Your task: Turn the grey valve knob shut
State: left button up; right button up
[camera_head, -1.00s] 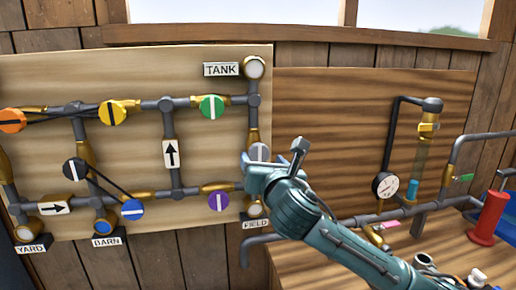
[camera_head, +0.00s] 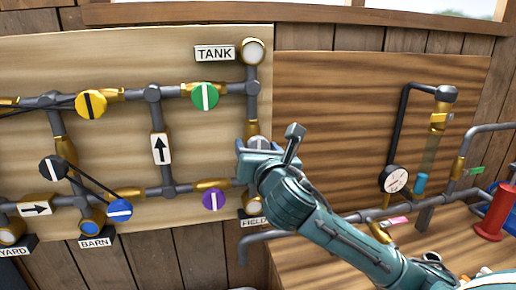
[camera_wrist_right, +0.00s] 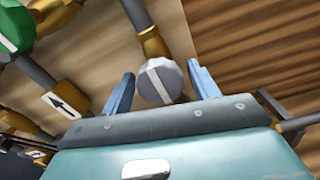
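The grey valve knob (camera_head: 258,142) sits on the right vertical pipe of the board, between the TANK and FIELD labels. In the head view it is partly hidden behind my right gripper (camera_head: 265,150). In the right wrist view the grey knob (camera_wrist_right: 160,82) shows a white stripe running roughly along its pipe. My right gripper (camera_wrist_right: 160,72) is open, with one blue finger on each side of the knob. Narrow gaps seem to show beside it; contact is hard to judge. My left gripper is out of view.
A green knob (camera_head: 205,96) is above left of the grey one and a purple knob (camera_head: 213,199) is below left. A yellow knob (camera_head: 91,104), black knob (camera_head: 53,167) and blue knob (camera_head: 120,210) are further left. A gauge (camera_head: 395,179) and red cylinder (camera_head: 493,212) stand right.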

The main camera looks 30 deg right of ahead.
jog(key=c, duration=0.8)
jog(key=shift+m, duration=0.4)
jog(key=m, duration=1.3)
jog(key=shift+r+m, duration=0.1)
jog(key=shift+m, duration=1.9)
